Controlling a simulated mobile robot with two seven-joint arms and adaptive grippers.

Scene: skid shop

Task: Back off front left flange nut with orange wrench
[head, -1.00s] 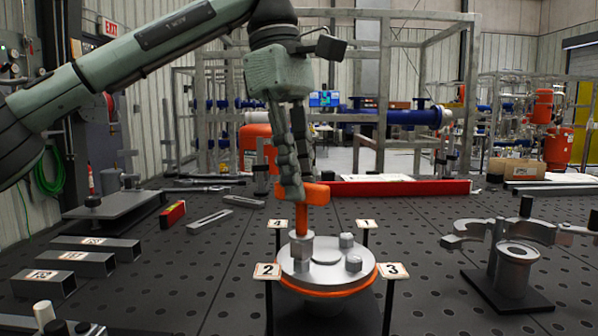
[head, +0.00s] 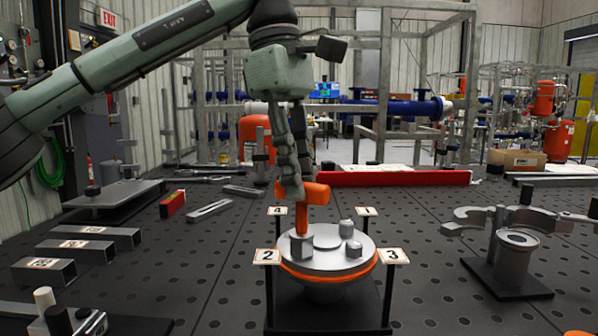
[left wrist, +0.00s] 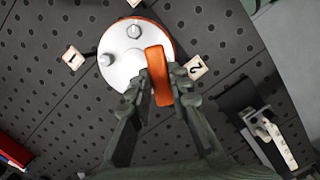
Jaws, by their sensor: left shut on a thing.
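A round grey flange (head: 322,262) with an orange rim sits on a dark stand with number tags 1 to 4. The front left nut (head: 302,248) stands beside tag 2 (head: 266,256). Two other nuts show, at the front right (head: 354,250) and the back right (head: 347,228). My left gripper (head: 291,192) is shut on the orange wrench (head: 316,195). The wrench's shaft points down, its lower end at the top of the front left nut; how far it is seated is unclear. The wrench (left wrist: 157,68) hides that nut in the left wrist view. My right gripper is out of view.
A grey clamp fixture (head: 508,250) stands to the right. Square tubes (head: 80,250) lie at the left, with a red level (head: 172,204) behind them. A long red beam (head: 395,178) crosses the back. The perforated table is clear around the stand.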

